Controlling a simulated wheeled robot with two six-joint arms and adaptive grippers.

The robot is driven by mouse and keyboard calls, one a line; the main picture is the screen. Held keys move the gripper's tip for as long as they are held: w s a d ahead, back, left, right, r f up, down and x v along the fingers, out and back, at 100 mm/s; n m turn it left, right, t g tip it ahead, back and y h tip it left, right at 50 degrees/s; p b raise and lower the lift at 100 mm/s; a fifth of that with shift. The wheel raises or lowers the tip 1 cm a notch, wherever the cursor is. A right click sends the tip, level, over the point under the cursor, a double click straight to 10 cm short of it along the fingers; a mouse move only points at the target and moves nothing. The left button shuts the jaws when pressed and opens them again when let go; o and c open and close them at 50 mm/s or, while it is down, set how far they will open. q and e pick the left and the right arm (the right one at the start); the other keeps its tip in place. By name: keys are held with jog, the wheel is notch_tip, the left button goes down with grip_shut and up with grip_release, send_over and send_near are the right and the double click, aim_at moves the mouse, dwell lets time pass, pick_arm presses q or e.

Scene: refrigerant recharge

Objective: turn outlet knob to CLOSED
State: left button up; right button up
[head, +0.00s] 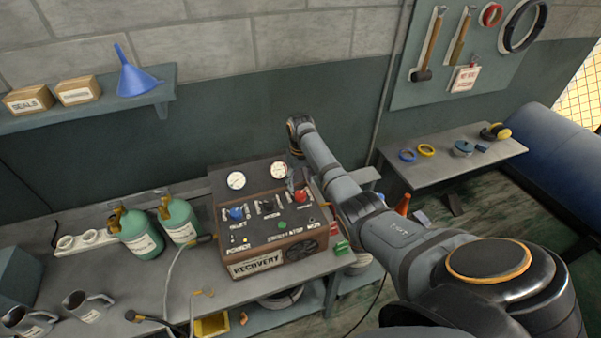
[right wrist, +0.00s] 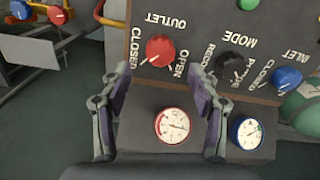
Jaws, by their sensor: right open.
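The red outlet knob (right wrist: 160,50) is on the dark panel of the recovery machine, between the printed words CLOSED and OPEN. I cannot tell for sure where its pointer stands. It also shows at the right of the panel in the head view (head: 302,196). My right gripper (right wrist: 162,82) is open and empty, its two fingers spread on either side of the knob's column, apart from the knob. In the head view my right gripper (head: 291,183) is small and partly hidden above the panel. My left gripper is not in view.
A red-rimmed gauge (right wrist: 173,125) and a blue-rimmed gauge (right wrist: 246,132) sit near my fingers. A black mode knob (right wrist: 232,65) and blue inlet knob (right wrist: 286,78) share the panel. Green cylinders (head: 140,235) stand left of the machine; a hose (head: 172,275) lies in front.

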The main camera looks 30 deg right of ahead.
aim_at(301, 193)
notch_tip(301, 193, up, 6)
dwell(0.5)
